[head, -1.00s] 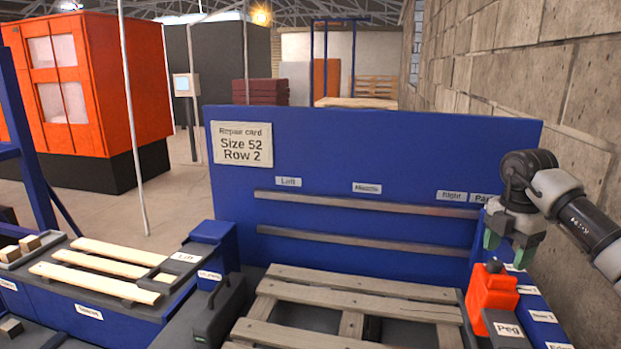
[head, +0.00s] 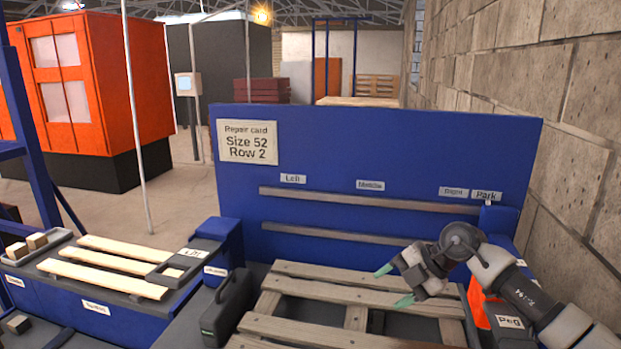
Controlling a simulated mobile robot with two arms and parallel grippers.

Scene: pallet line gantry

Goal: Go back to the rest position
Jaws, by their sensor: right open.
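My right gripper (head: 393,286) is in the head view at the right, over the right part of the wooden pallet (head: 345,290). Its two green-tipped fingers point left and are spread apart with nothing between them. My right arm crosses in front of an orange-red block (head: 478,303) at the right and hides most of it. A label reading "Peg" stands beside that block. My left gripper is not in the view.
A blue back panel (head: 340,150) with two rails and a repair card (head: 248,142) stands behind the pallet. A dark case (head: 228,308) stands left of the pallet. Light boards (head: 105,278) lie on the left bench. A brick wall (head: 560,130) closes the right side.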

